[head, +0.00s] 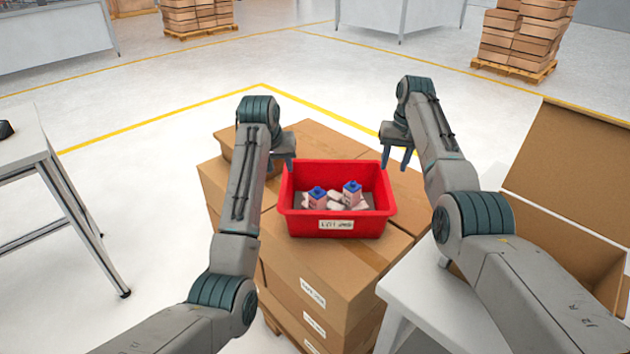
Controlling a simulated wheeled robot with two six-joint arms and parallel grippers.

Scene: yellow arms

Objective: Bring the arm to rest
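My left gripper (281,166) hangs at the left rear corner of a red bin (336,224), fingers pointing down. It looks open, with nothing between the fingers. My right gripper (396,166) hangs near the bin's right rear corner, also pointing down. Its two fingers are apart and empty. The bin has a white label on its front and stands on stacked cardboard boxes (322,262). Inside it lie two pale cartons with blue caps, a left one (317,199) and a right one (352,194), among other whitish items. Whether either gripper touches the bin cannot be told.
A white table (432,298) stands at the right under my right arm, with an open cardboard box (545,225) beside it. Another table (28,150) is at the left edge. Pallets of boxes (522,38) stand far back. The floor behind the stack is clear.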

